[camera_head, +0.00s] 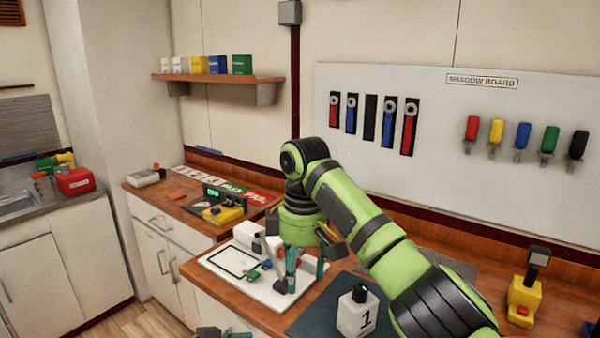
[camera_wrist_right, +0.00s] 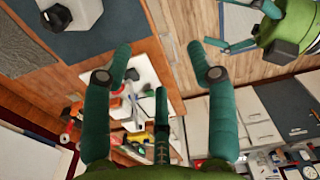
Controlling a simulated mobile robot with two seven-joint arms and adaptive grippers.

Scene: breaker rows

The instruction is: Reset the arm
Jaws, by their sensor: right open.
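My right arm, green and black, reaches in from the lower right in the head view. Its gripper (camera_head: 305,277) points down above the white tray (camera_head: 268,295) on the wooden counter. In the right wrist view its teal fingers (camera_wrist_right: 158,55) are spread with nothing between them. The tray with small parts shows beyond the fingers. My left gripper (camera_head: 222,333) shows only as a small piece at the bottom edge of the head view. It also shows at the upper right of the right wrist view (camera_wrist_right: 240,44), partly cut off, and its opening is unclear.
A white bottle labelled 1 (camera_head: 357,314) stands on a dark mat right of the tray, close to my right arm. A yellow device (camera_head: 524,292) stands farther right. The shadow board (camera_head: 440,130) hangs behind. A red box (camera_head: 75,181) sits on the left counter.

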